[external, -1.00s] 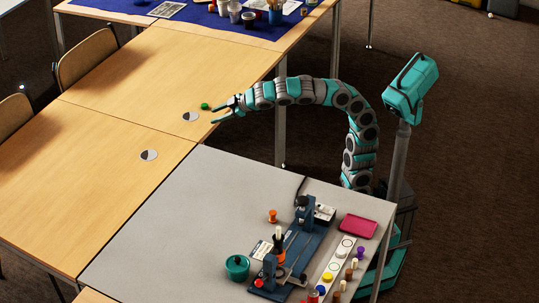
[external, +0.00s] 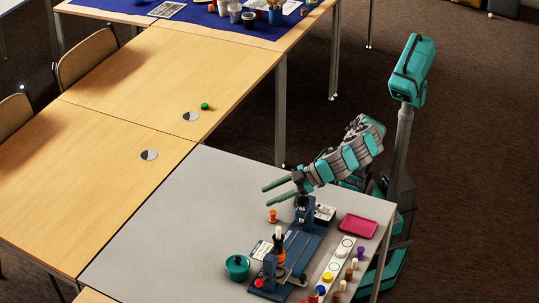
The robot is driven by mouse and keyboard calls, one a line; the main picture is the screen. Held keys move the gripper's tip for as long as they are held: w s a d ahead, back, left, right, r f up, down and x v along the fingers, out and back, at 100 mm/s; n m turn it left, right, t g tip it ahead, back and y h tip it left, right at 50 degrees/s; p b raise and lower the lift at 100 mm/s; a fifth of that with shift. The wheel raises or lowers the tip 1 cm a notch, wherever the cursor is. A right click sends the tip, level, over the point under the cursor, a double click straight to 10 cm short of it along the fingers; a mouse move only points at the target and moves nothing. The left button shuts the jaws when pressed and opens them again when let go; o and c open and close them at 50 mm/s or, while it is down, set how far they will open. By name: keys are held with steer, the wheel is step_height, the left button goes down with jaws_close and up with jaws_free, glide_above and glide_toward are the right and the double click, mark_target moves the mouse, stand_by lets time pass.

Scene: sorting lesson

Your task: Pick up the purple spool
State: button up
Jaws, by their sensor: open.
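The purple spool (external: 361,252) is small and stands near the right edge of the grey table (external: 190,215), beside a white strip with circles (external: 336,264). My gripper (external: 267,195) is open and empty, its two long green fingers pointing left. In the picture it is above and left of the purple spool and well apart from it. It appears over the grey table, just above an orange spool (external: 272,216); its exact height I cannot tell.
A dark blue rig (external: 302,240) with upright posts stands below my gripper. A pink tray (external: 359,225), a teal pot (external: 237,267) and several small coloured pieces are nearby. A green piece (external: 204,106) lies on the wooden table (external: 130,100). The grey table's left part is clear.

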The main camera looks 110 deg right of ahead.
steer(key=s+a+n+y+p, duration=0.1)
steer(key=s+a+y, duration=0.1)
steer(key=s+a, duration=0.7)
steer(key=m+t+h, duration=0.1)
steer(key=m+h, duration=0.1)
steer(key=m, duration=0.3)
glide_toward(361, 249)
steer(key=a+x, duration=0.1)
steer(key=x, duration=0.1)
steer(key=shift+d+p+x, duration=0.2)
steer(key=shift+x, duration=1)
steer(key=shift+d+p+x, duration=0.15)
steer(key=shift+p+x, duration=0.05)
steer(key=shift+x, duration=1)
steer(key=shift+d+p+x, duration=0.2)
steer(key=shift+x, duration=1)
steer(key=shift+w+d+f, duration=0.1)
steer(key=shift+w+f, duration=0.1)
steer(key=shift+w, duration=0.25)
steer(key=shift+c, duration=0.4)
jaws_close()
